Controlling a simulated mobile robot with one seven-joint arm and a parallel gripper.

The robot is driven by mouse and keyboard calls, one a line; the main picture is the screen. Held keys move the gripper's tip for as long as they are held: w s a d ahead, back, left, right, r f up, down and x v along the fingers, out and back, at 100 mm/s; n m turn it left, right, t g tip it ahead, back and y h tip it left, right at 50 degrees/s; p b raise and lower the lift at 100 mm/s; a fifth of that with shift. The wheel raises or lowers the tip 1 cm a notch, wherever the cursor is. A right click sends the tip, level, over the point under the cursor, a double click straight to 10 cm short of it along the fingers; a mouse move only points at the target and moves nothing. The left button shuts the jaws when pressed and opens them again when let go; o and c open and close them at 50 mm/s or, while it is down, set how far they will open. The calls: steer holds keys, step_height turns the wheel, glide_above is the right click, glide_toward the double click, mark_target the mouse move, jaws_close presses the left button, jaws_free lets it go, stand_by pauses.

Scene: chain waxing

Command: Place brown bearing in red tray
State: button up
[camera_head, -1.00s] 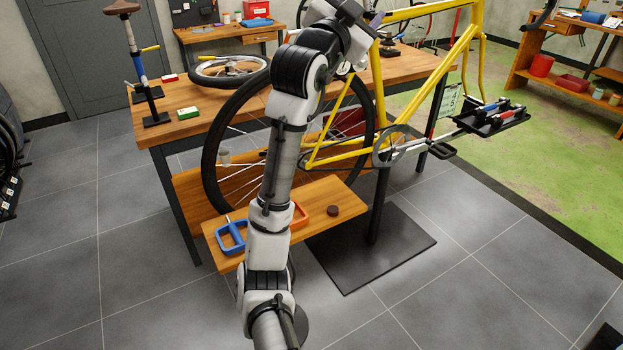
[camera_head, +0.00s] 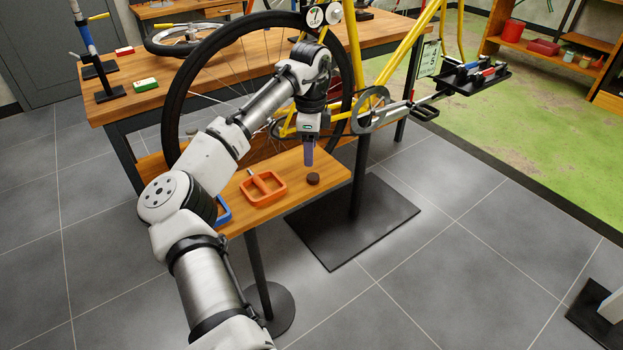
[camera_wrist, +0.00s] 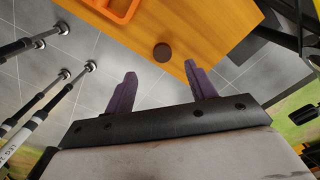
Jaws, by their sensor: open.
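The brown bearing (camera_head: 313,179) is a small dark brown disc lying flat on the right part of the small wooden table. It also shows in the wrist view (camera_wrist: 161,52), beyond the fingertips and between their lines. The red tray (camera_head: 263,189) looks orange-red, has a divider, and sits on the same table to the left of the bearing. Its corner shows at the top of the wrist view (camera_wrist: 122,14). My gripper (camera_wrist: 160,78) is open and empty, with purple fingers. In the head view it (camera_head: 309,158) points down just above and behind the bearing, apart from it.
A blue tray (camera_head: 223,212) is partly hidden behind my arm at the table's left end. The yellow bicycle frame (camera_head: 355,60) and its wheel (camera_head: 172,110) stand close behind the small wooden table (camera_head: 325,168). Open floor lies in front.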

mark_target(313, 177)
steer(key=f, duration=0.8)
steer(key=shift+w+d, duration=0.1)
steer(key=shift+d, duration=0.25)
steer(key=c, duration=1.2)
steer(key=shift+o, duration=0.2)
steer(key=shift+r, duration=0.1)
